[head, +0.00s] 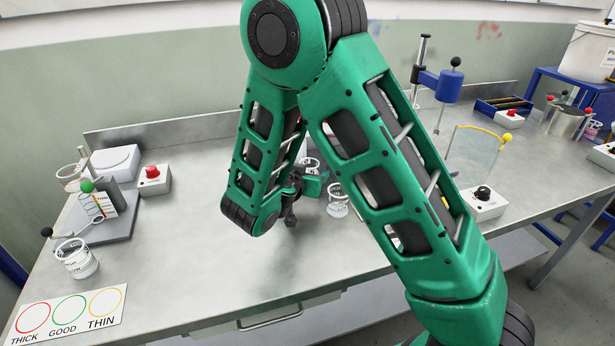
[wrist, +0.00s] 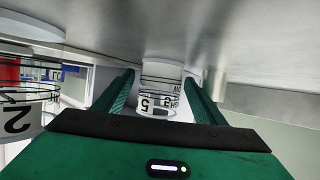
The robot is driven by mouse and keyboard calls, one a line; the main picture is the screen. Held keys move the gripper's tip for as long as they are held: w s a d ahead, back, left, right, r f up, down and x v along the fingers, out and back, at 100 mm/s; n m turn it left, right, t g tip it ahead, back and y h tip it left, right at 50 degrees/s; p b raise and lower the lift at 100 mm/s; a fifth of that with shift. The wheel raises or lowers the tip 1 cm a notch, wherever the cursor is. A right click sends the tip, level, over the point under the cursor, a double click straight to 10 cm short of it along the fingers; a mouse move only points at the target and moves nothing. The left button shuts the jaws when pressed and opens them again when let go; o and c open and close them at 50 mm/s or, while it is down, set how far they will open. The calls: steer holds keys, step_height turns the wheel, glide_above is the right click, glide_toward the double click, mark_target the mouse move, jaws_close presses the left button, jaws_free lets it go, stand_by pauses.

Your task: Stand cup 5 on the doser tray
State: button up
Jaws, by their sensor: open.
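Cup 5 (wrist: 158,102) is a small clear cup with a white label marked 5. In the wrist view it appears upside down between the two fingers of my gripper (wrist: 161,80). The fingers are open, with a gap on either side of the cup. In the head view my gripper (head: 312,185) is low over the bench, mostly hidden by my arm. A clear cup just beyond it (head: 311,164) is probably cup 5. I cannot pick out the doser tray for certain; my arm covers part of the bench.
Cup 2 (wrist: 18,118) stands close beside my gripper; it is probably the cup (head: 337,203) in the head view. A lever stand (head: 100,225) and a labelled cup (head: 77,260) are at left. A knob box (head: 483,203) and clear shield (head: 472,155) are at right.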

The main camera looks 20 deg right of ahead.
steer(key=c, duration=1.3)
steer(key=shift+r, duration=0.15)
